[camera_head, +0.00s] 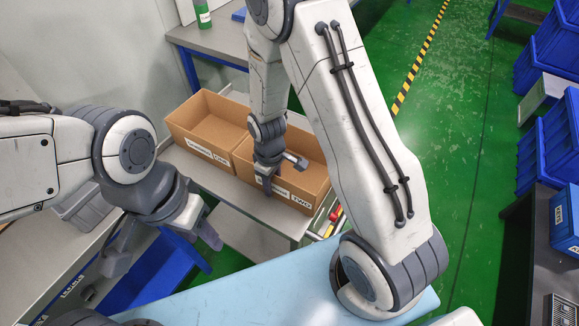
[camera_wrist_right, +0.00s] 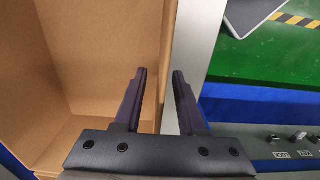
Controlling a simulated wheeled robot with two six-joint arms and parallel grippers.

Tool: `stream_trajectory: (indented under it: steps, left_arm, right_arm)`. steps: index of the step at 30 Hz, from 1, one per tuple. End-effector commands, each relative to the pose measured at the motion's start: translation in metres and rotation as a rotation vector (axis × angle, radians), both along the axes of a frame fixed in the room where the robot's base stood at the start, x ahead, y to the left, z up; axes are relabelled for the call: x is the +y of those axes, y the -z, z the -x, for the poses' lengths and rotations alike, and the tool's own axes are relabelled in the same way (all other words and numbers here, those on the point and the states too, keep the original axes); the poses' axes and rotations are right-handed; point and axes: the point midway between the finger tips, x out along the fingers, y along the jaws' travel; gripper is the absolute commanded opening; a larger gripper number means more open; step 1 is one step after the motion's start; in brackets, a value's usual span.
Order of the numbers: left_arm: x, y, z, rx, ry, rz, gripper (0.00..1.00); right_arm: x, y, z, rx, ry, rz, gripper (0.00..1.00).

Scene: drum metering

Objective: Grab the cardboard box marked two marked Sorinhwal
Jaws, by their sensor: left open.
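The cardboard box marked TWO (camera_head: 313,182) stands open-topped on a grey table, and its front label is partly covered by my right gripper. My right gripper (camera_head: 280,175) points down at its front wall, one finger outside and the other over the inside. In the right wrist view the box (camera_wrist_right: 100,45) fills the left side. Its wall edge runs between the two separated fingers of my right gripper (camera_wrist_right: 159,75), with a gap visible. My left gripper (camera_head: 163,248) is open and empty, left of and nearer than the boxes.
A second cardboard box marked ONE (camera_head: 206,127) stands directly left of it. A light blue surface (camera_head: 265,290) lies in front. Blue crates (camera_head: 556,140) are stacked at the right. A green bottle (camera_head: 202,14) stands on the back table.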

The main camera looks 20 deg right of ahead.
Motion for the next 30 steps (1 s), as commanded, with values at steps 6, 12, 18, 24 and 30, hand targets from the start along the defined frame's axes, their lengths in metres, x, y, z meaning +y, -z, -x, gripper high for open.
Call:
stream_trajectory:
  steps: [6, 12, 18, 24, 30]
  left_arm:
    - [0.0000, 0.0001, 0.0000, 0.000, 0.000, 0.000, 0.45]
    - [0.0000, 0.0001, 0.0000, 0.000, 0.000, 0.000, 0.45]
    - [0.0000, 0.0001, 0.0000, 0.000, 0.000, 0.000, 0.45]
    - [0.0000, 0.0000, 0.0000, 0.000, 0.000, 0.000, 0.45]
    - [0.0000, 0.0000, 0.0000, 0.000, 0.000, 0.000, 0.45]
  right_arm:
    - [0.0001, -0.0004, -0.0002, 0.000, 0.000, 0.000, 0.00]
    - [0.0001, -0.0005, -0.0001, 0.000, 0.000, 0.000, 0.00]
    - [0.0001, -0.0006, -0.0001, 0.000, 0.000, 0.000, 0.00]
    - [0.0001, -0.0007, -0.0001, 0.000, 0.000, 0.000, 0.00]
    - [0.0000, -0.0007, -0.0001, 0.000, 0.000, 0.000, 0.00]
